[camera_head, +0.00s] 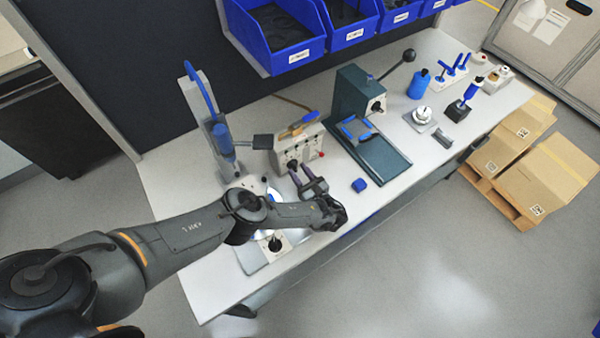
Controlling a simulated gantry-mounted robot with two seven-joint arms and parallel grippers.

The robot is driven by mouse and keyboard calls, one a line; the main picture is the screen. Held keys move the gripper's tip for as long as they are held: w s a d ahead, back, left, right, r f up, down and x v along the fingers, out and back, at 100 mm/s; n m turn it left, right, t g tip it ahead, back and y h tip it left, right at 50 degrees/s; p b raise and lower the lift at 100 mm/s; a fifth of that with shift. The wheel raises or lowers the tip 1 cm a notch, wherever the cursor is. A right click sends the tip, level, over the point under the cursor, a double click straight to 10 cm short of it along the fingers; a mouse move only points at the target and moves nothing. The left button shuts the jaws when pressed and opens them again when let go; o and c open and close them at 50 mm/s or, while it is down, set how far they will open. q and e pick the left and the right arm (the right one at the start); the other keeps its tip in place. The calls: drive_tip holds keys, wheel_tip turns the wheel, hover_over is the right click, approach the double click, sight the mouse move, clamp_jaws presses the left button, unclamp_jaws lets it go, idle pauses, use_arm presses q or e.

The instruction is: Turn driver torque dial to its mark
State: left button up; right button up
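A beige control box (284,156) with a row of dark knobs and a red button on its front stands on the bench, left of the press. A blue driver (222,140) hangs on an upright stand to its left. My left arm reaches across the bench. My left gripper (301,168) points at the box's front panel, its two fingers a little apart, with the tips at or close to the knobs. The torque dial and its mark are too small to make out, and I cannot tell whether the fingers touch a knob. My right gripper is not in view.
A green press (358,94) with a base plate stands right of the box. A small blue block (359,185) lies near the front edge. Blue bins (273,35) hang behind. A blue bottle (419,84) and small fixtures stand farther right. Cartons (552,172) sit on a pallet beyond the bench.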

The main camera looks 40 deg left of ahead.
use_arm(q)
drive_tip(key=v, duration=1.1)
drive_tip(key=shift+b, duration=0.4)
